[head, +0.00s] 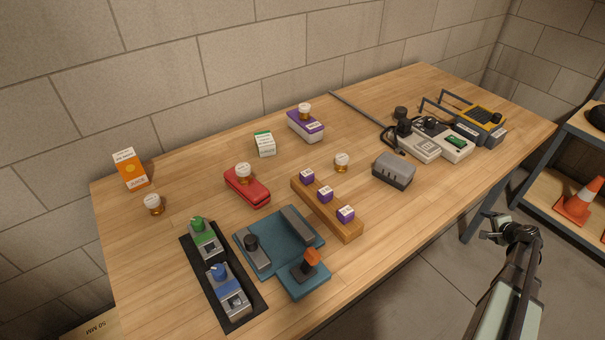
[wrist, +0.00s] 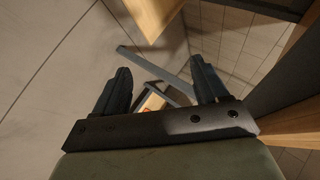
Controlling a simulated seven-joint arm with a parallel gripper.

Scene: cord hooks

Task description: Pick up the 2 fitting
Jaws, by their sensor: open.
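Small brass fittings with white tops are spread over the wooden table: one at the left (head: 153,204), one on a red case (head: 246,190), one on a purple case (head: 309,128), and one on bare wood right of centre (head: 342,162). Their markings are too small to read, so I cannot tell which is the 2 fitting. My gripper (head: 493,228) is off the table's front edge at the lower right, away from all fittings. In the wrist view it (wrist: 162,88) is open, with nothing between its fingers.
A wooden rail (head: 353,231) holds purple cubes (head: 325,194). A teal fixture (head: 275,232), black tray (head: 252,308), grey case (head: 393,171) and several instruments (head: 417,143) crowd the table. Cartons (head: 130,169) stand at the back. A shelf with a cone (head: 579,201) is at right.

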